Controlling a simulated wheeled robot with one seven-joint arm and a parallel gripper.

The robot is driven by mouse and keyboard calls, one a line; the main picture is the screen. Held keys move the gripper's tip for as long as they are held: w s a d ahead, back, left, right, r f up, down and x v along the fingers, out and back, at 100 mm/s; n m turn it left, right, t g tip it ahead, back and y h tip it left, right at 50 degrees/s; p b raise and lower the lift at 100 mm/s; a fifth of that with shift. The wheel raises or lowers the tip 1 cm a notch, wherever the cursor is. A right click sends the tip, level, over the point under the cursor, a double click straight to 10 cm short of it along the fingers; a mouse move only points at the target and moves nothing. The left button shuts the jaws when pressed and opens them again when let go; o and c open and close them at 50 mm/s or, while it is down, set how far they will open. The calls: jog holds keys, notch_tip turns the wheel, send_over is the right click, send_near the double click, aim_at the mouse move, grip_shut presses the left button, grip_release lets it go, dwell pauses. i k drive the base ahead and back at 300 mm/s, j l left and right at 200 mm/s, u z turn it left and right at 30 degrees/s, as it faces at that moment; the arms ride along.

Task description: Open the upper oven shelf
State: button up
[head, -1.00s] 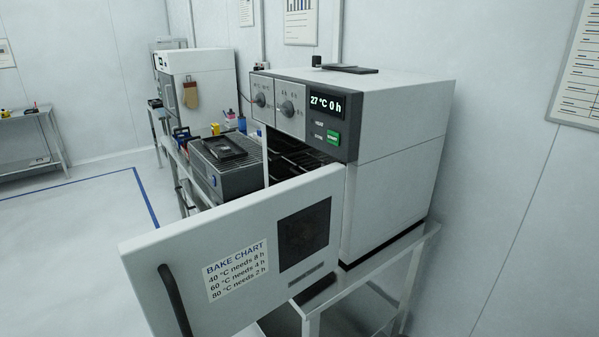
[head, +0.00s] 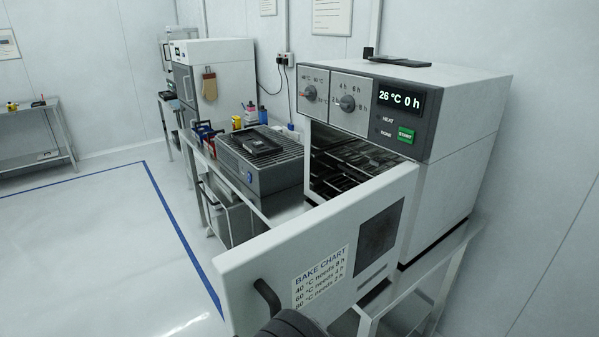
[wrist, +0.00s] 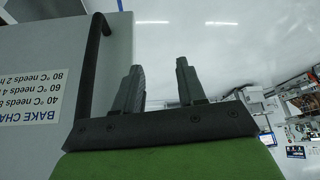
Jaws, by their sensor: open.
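The oven (head: 455,150) stands on a metal table with its door (head: 245,270) swung wide open toward me. The door carries a dark handle (head: 267,296), a bake chart label and a dark window. Inside the oven, dark wire shelves (head: 350,165) show through the front opening; I cannot clearly tell the upper shelf from those below. In the wrist view, my gripper (wrist: 158,78) is open and empty, its two fingers apart. The door handle (wrist: 92,65) is to the left of the fingers, not between them. In the head view, only a dark part of my arm shows at the bottom.
A grey ribbed unit (head: 262,165) with a dark tray on it stands on a bench left of the oven. A white cabinet (head: 225,75) is behind it. The open door takes up the room before the oven. The floor at left is clear.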

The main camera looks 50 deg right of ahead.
aim_at(341, 166)
jog(key=i+j, duration=0.2)
jog(key=i, duration=0.25)
jog(key=i+j+u, duration=0.1)
jog(key=i, duration=0.35)
jog(key=i+z, duration=0.2)
jog(key=z, duration=0.2)
jog(key=i+z, duration=0.2)
jog(key=z, duration=0.2)
jog(key=i+z, duration=0.15)
jog(key=z, duration=0.25)
jog(key=i+l, duration=0.6)
jog(key=i+l+u, duration=0.1)
jog(key=l+u, duration=0.15)
jog(key=l, duration=0.1)
